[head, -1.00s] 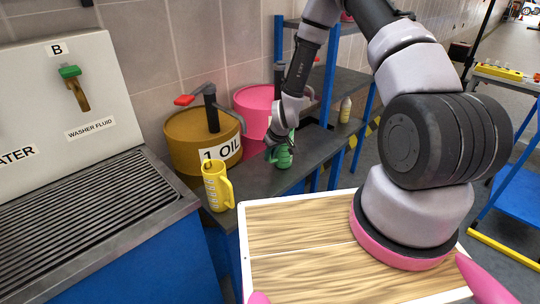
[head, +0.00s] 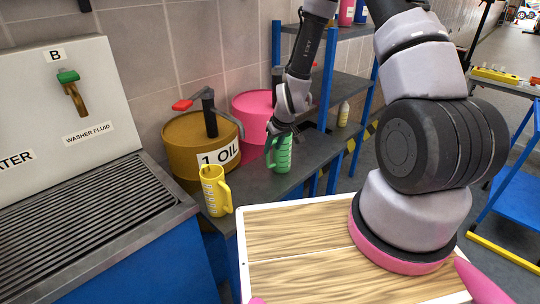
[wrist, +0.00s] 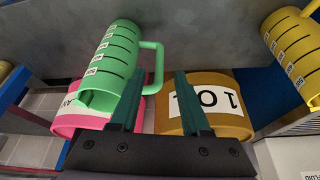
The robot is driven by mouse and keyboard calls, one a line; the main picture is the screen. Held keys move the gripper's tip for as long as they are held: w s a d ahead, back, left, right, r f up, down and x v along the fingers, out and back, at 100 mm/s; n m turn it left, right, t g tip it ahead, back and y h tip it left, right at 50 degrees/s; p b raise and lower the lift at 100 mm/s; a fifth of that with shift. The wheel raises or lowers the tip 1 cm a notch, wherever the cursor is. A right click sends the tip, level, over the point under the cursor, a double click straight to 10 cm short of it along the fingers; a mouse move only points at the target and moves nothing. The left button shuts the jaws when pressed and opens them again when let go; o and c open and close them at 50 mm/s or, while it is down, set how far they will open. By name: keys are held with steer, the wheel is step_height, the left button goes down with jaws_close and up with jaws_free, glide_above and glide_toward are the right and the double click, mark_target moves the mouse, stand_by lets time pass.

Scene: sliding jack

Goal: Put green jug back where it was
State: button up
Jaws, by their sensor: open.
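The green jug (head: 281,158) stands upright on the dark grey counter (head: 262,187), in front of the pink drum. In the wrist view the green jug (wrist: 108,62) is at the upper left, with its handle (wrist: 157,60) pointing right toward the space between my finger tips. My gripper (head: 274,131) is at the jug's upper left side in the head view. In the wrist view my gripper (wrist: 157,76) has its two dark green fingers apart. The left finger overlaps the jug's edge in the picture; whether it touches is not clear.
A yellow jug (head: 216,190) stands at the counter's left front, before the brown oil drum (head: 190,150). The pink drum (head: 255,108) is behind. A grated sink (head: 90,215) is at left. A blue-posted shelf (head: 335,85) rises at right. A white bottle (head: 344,113) stands farther along.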

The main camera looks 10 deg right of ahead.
steer(key=s+d+r+m+t, duration=0.1)
steer(key=s+d+r+m, duration=0.15)
steer(key=r, duration=1.15)
steer(key=s+d+r+m+t, duration=0.15)
steer(key=d+r, duration=0.25)
steer(key=r, duration=1)
steer(key=s+d+r+m, duration=0.2)
steer(key=s+r, duration=0.6)
steer(key=s, duration=0.1)
steer(key=s+d+r+m, duration=0.2)
steer(key=s+r+m, duration=0.1)
steer(key=s+r, duration=0.4)
steer(key=s, duration=0.2)
steer(key=shift+s+r, duration=0.4)
steer(key=shift+d+t, duration=0.1)
steer(key=shift+t, duration=0.15)
